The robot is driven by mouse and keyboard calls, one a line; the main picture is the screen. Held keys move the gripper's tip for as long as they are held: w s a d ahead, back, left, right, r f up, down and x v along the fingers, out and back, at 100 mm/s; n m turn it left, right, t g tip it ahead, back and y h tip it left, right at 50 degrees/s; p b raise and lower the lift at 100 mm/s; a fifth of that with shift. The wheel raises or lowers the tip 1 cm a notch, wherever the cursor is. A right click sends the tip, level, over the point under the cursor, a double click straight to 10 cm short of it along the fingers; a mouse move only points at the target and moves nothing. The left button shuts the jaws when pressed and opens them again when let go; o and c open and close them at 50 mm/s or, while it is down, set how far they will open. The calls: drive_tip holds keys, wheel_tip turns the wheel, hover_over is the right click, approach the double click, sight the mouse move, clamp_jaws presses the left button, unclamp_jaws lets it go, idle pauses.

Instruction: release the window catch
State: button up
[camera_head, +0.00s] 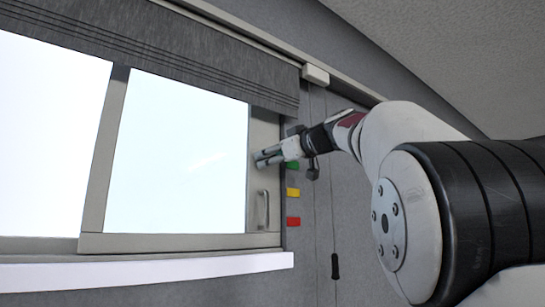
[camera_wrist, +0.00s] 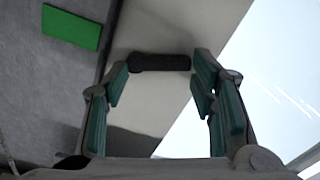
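The window (camera_head: 180,155) has a grey frame, and a pale vertical handle (camera_head: 262,209) sits low on its right upright. A short dark bar, which looks like the window catch (camera_wrist: 159,62), lies on the pale frame in the wrist view. In the head view I cannot make the catch out; my gripper covers that part of the frame. My gripper (camera_head: 258,160) is at the right upright, above the handle. In the wrist view my gripper (camera_wrist: 161,75) is open, its teal-padded fingers on either side of the bar. I cannot tell whether they touch it.
Green (camera_head: 293,166), yellow (camera_head: 293,192) and red (camera_head: 293,222) tags are on the grey wall right of the frame. A dark blind (camera_head: 170,45) hangs over the window top. A cord with a dark pull (camera_head: 335,266) hangs further right. A white sill (camera_head: 150,270) runs below.

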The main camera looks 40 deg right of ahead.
drive_tip(key=shift+c, duration=1.1)
drive_tip(key=shift+r+m, duration=0.3)
drive_tip(key=shift+m, duration=1)
drive_tip(key=o, duration=1.1)
drive_tip(key=shift+o, duration=0.2)
drive_tip(key=s, duration=1.2)
drive_tip(key=shift+d, duration=0.15)
drive_tip(key=shift+f, duration=0.1)
